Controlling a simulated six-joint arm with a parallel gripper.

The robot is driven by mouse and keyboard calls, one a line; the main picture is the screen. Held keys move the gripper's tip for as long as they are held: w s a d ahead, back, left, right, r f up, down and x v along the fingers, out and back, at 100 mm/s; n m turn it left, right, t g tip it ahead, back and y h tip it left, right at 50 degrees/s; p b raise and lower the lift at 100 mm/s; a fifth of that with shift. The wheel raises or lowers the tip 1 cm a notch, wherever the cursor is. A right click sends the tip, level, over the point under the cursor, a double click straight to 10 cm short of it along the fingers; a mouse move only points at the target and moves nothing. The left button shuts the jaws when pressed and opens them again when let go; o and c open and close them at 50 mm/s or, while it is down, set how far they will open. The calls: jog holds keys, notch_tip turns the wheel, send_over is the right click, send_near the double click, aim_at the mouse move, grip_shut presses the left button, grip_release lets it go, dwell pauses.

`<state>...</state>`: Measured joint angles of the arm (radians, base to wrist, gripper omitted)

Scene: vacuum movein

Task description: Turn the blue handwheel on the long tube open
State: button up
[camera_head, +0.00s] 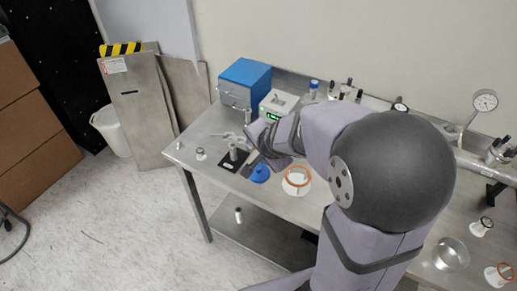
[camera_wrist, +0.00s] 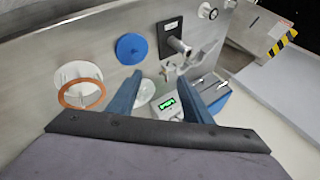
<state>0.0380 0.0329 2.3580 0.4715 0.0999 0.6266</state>
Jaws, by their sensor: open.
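I cannot make out a blue handwheel on a long tube in either view. A long steel tube (camera_head: 484,168) lies along the back right of the bench, partly hidden by my arm. A flat round blue piece (camera_head: 260,173) lies on the bench near my gripper; it also shows in the wrist view (camera_wrist: 131,48). Whether it is a wheel or a cover I cannot tell. My gripper (camera_wrist: 161,76) is open and empty, its two fingers apart over the bench. In the head view it is mostly hidden by my wrist.
A black plate with a metal fitting (camera_wrist: 171,38), a white flange with a copper ring (camera_head: 297,181), a green-display box (camera_head: 278,104) and a blue cabinet (camera_head: 245,82) surround my gripper. A dial gauge (camera_head: 485,101) stands at the right. The bench's front left is fairly clear.

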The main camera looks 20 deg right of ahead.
jog(key=n+t+h+b, duration=0.4)
jog(key=t+h, duration=0.1)
jog(key=h, duration=0.8)
send_near(313, 86)
jog(key=x, duration=0.4)
jog(key=shift+w+d+r, duration=0.1)
jog(key=shift+w+d, duration=0.05)
jog(key=shift+w, duration=0.05)
jog(key=shift+p+x, duration=1)
jog(key=shift+x, duration=2.65)
jog(key=c, duration=1.1)
